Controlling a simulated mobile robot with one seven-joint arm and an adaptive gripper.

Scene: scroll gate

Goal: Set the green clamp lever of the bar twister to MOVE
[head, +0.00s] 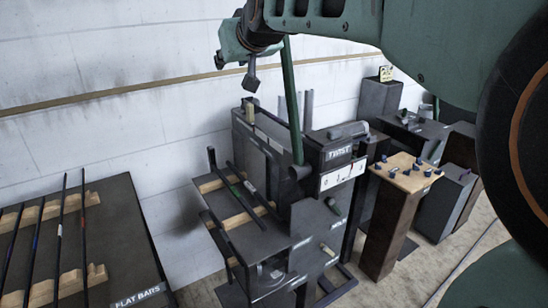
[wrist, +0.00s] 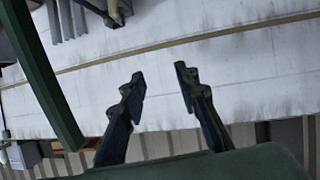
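The bar twister (head: 305,210) is a dark machine by the wall with a "TWIST" sign (head: 339,153) on it. Its long green lever (head: 291,100) stands nearly upright from a round pivot beside the sign, leaning slightly left at the top. A green bar that looks like this lever (wrist: 45,80) crosses the left of the wrist view. My gripper (wrist: 160,76) is open and empty, its fingers apart with the white wall behind. In the head view, my gripper (head: 251,78) hangs just left of the lever's upper end; contact cannot be told. No MOVE marking is legible.
A white dial plate (head: 342,176) with a red mark is below the sign. Dark bars lie on wooden rests on the machine's left shelf. A "FLAT BARS" table (head: 120,235) stands at left. A wooden-topped stand (head: 405,173) is at right. The wall is close behind.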

